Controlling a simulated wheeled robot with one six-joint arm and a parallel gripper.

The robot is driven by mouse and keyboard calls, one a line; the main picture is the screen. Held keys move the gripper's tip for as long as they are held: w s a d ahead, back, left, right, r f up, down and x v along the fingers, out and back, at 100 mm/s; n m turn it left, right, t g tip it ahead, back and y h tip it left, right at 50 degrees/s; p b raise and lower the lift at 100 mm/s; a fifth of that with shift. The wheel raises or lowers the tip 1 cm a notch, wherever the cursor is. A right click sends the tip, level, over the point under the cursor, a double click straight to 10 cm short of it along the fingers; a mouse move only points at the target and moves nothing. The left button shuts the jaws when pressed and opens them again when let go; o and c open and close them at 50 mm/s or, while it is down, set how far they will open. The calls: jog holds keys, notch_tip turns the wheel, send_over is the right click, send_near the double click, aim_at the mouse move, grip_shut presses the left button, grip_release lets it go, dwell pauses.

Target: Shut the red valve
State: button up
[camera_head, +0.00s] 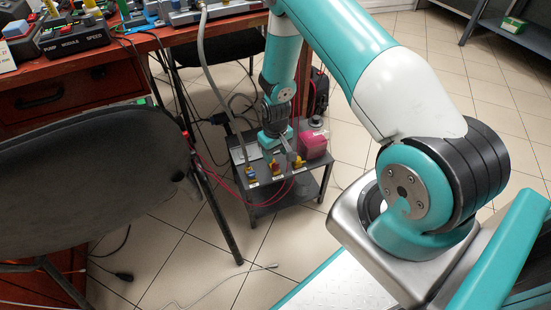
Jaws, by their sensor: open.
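A low grey cart (262,207) stands on the floor. Along its front edge are several small valves with coloured handles: a blue and yellow one (250,171) at the left, a red and yellow one (276,171) in the middle, and a mostly yellow one (299,163) at the right. My gripper (289,155) points down over the cart, open, just above and behind the middle and right valves. It is small in the view, and I cannot tell whether it touches a handle. The exact handle positions are too small to read.
A pink-red container (314,142) stands on the cart right of my gripper. Red hoses (222,172) loop at the cart's left. A black chair (95,190) and a wooden workbench (75,93) stand left. Tiled floor is clear in front, with a loose cable (235,278).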

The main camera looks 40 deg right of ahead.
aim_at(275, 165)
notch_tip(275, 165, up, 12)
jog(key=p, duration=0.2)
jog(key=shift+p, duration=0.4)
jog(key=s+a+r+n+y, duration=0.1)
jog(key=s+a+r, duration=0.1)
jog(key=a+r, duration=0.6)
jog(key=s+a+r+n+y, duration=0.15)
jog(key=a+r, duration=0.35)
jog(key=r, duration=0.5)
jog(key=s+a+r+n+y, duration=0.1)
jog(key=s+a+r+n, duration=0.2)
jog(key=s, duration=0.4)
jog(key=s+a+r, duration=0.3)
jog(key=s+r, duration=0.3)
jog(key=s+a+r+n+y, duration=0.1)
jog(key=s+a+r+n, duration=0.1)
jog(key=s+a+r, duration=0.35)
notch_tip(275, 165, up, 25)
jog(key=d+p, duration=0.2)
jog(key=p, duration=2.5)
jog(key=shift+s, duration=0.4)
jog(key=shift+r, duration=0.1)
